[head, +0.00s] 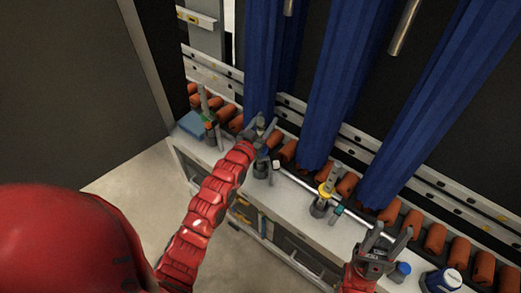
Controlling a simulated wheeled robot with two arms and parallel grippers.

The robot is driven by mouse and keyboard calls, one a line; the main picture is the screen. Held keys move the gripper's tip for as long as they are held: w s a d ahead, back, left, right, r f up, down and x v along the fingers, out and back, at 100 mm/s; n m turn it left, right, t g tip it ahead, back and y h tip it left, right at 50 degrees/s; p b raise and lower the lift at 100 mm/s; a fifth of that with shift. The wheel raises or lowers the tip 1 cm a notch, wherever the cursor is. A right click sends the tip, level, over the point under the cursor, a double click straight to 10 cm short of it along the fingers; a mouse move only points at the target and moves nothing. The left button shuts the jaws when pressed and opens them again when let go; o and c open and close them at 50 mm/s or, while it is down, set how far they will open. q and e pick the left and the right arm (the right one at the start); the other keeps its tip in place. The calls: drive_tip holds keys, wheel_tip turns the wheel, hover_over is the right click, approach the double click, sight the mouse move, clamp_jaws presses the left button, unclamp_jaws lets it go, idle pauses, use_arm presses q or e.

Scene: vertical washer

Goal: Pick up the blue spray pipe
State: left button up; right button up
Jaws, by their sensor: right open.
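Several spray pipes stand in dark holders along the white ledge. The one with a blue part, which I take as the blue spray pipe (263,154), is in the middle left. My left gripper (262,125) is right at its upper part and partly hides it. I cannot tell if they touch or if the fingers are closed.
A spray pipe with a yellow part (326,190) and one with a green part (209,116) stand on either side. Orange rollers (287,152) run behind the ledge (290,203). Blue curtain strips (335,85) hang close behind.

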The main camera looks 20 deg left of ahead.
use_arm(q)
clamp_jaws()
idle(1.2)
